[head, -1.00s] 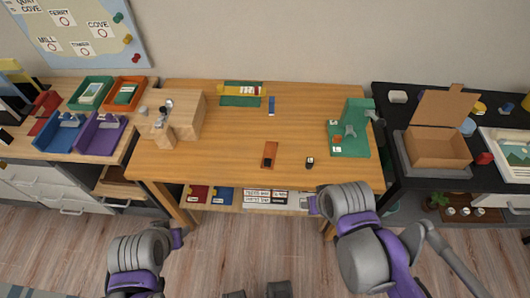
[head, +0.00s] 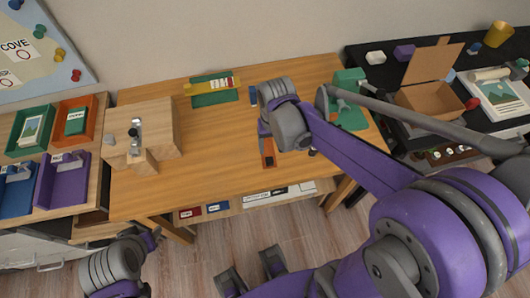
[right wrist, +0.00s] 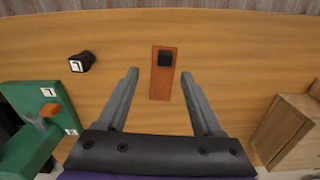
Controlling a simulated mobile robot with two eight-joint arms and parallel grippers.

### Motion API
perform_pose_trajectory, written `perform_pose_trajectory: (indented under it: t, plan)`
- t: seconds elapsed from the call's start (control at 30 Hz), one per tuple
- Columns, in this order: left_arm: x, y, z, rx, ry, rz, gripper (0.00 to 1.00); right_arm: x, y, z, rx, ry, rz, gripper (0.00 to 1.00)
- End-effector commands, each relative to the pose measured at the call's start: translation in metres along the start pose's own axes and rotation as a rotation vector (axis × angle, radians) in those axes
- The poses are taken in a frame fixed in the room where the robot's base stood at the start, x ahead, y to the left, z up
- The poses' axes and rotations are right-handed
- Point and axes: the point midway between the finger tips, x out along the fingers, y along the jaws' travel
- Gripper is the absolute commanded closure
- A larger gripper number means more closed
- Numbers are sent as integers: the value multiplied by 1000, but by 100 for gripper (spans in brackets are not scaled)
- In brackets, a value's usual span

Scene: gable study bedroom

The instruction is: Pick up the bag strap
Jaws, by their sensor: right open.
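The bag strap appears to be a flat brown strip (right wrist: 162,85) with a black piece at one end, lying on the wooden table. It also shows in the head view (head: 267,147), partly covered by my right arm. In the right wrist view my right gripper (right wrist: 160,72) is open and empty, with its fingers on either side of the strip and apart from it. In the head view my right wrist hides the fingers. My left arm's end (head: 148,240) is low at the table's front left; its jaw opening cannot be made out.
A small black object (right wrist: 82,62) with a white label lies near the strip. A green stand (right wrist: 40,115) is on one side and a wooden block structure (head: 140,130) on the other. A green and yellow piece (head: 213,90) lies at the back. The tabletop around the strip is clear.

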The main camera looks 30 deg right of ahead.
Motion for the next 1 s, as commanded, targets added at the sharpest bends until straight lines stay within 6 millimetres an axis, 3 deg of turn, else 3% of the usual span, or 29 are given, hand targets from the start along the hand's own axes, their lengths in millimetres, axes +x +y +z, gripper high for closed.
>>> perform_pose_trajectory:
  t: [0.6, 0.9, 1.0]
  plan:
    - [9, 0, 6, 0, -4, 0, 50, 73, -8, -7, -2, 1, 0, 32]
    - [9, 0, 6, 0, -4, 0, 50, 77, -8, -6, -1, 1, 0, 32]
    - [9, 0, 6, 0, -4, 0, 50, 77, -8, -6, -1, 1, 0, 50]
